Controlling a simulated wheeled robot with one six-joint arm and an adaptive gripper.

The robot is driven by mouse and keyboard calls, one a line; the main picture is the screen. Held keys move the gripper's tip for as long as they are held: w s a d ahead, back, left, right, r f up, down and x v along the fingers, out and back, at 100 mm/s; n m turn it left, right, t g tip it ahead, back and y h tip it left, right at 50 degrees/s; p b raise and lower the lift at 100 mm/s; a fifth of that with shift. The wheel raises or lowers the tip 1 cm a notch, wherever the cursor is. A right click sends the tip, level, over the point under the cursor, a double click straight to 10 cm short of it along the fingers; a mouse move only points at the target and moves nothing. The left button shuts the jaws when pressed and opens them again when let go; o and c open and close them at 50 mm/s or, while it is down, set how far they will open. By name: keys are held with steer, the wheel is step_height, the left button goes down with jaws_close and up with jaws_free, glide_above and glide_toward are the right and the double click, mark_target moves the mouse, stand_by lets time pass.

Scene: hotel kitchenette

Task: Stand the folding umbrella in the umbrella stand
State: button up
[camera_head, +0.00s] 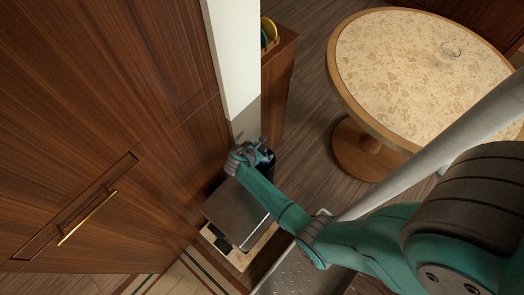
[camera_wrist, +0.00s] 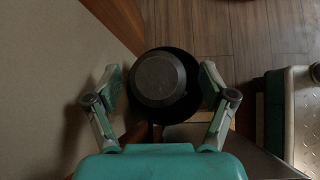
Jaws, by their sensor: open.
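A dark grey round end, which looks like the folding umbrella (camera_wrist: 160,76), sits between my open fingers in the wrist view. A black round body, likely the umbrella stand (camera_wrist: 184,104), shows as a rim just around and below it. I cannot tell how deep the umbrella sits or whether it touches the rim. My gripper (camera_wrist: 161,82) has a finger on each side of the grey end, with small gaps visible. In the head view my gripper (camera_head: 252,150) is beside the white column, and the dark stand (camera_head: 269,163) shows partly behind it. The umbrella is not clear there.
A wood-panelled cabinet (camera_head: 110,110) with a brass handle and a white column (camera_head: 233,60) stand close on the left. A grey flat-topped box (camera_head: 235,213) is below my forearm. A round table (camera_head: 400,60) with a small glass dish (camera_head: 450,50) stands right. Floor between is clear.

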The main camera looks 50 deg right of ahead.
steer(key=w+v, duration=0.1)
steer(key=v, duration=1.1)
steer(key=shift+s, duration=0.5)
